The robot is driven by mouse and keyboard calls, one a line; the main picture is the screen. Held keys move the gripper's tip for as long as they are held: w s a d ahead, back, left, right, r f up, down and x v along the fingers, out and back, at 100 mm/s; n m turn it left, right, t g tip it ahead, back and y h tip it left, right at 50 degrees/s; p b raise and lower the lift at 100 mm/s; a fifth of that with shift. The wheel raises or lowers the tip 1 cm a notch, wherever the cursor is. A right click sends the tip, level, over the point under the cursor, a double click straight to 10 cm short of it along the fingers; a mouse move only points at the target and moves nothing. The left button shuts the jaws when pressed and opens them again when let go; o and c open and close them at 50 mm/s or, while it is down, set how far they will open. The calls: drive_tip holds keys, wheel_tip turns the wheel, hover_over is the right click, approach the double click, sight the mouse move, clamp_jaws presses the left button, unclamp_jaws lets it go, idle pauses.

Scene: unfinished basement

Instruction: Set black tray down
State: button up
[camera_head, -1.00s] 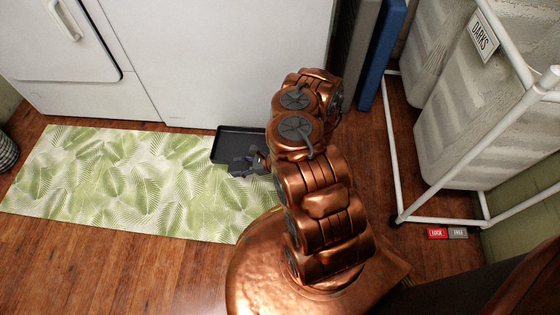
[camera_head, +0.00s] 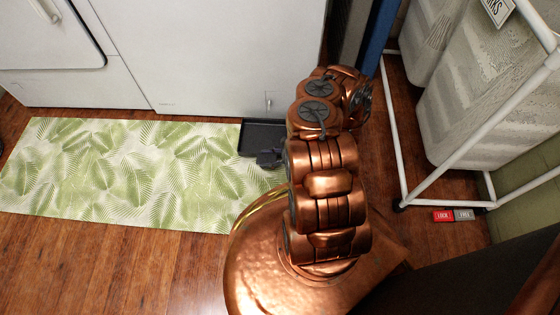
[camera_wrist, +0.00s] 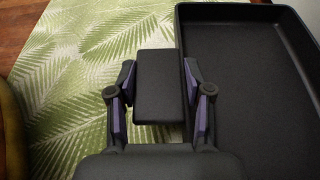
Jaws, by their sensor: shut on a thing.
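The black tray (camera_head: 262,135), shallow with raised walls, is at the right end of the leaf-patterned mat, close to the white appliance front. In the wrist view the tray (camera_wrist: 250,14) fills the right side and looks empty. My gripper (camera_wrist: 160,100) has its fingers closed around a flat black block-like part at the tray's left edge; I cannot tell exactly how it joins the wall. In the head view my gripper (camera_head: 268,158) is at the tray's near side, and my arm hides the right side. I cannot tell whether the tray touches the mat or floor.
The green leaf mat (camera_head: 130,170) lies along the white appliances (camera_head: 210,50). A white-framed laundry hamper (camera_head: 470,100) stands at the right, with a red and grey lock label (camera_head: 453,215) beside its foot. Blue and dark panels (camera_head: 375,40) lean behind my arm. Wood floor (camera_head: 110,265) is clear in front.

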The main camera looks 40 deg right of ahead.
sight(277, 157)
drive_tip(key=d, duration=0.1)
drive_tip(key=s+d, duration=0.1)
drive_tip(key=d, duration=0.2)
drive_tip(key=shift+s+f+b, duration=0.25)
drive_tip(key=shift+s+b, duration=0.05)
drive_tip(key=shift+b, duration=0.05)
drive_tip(key=f, duration=0.1)
drive_tip(key=f+b, duration=0.2)
drive_tip(key=shift+s+d+f, duration=0.2)
drive_tip(key=shift+d+f, duration=0.15)
drive_tip(key=shift+r, duration=0.1)
drive_tip(key=o, duration=1.3)
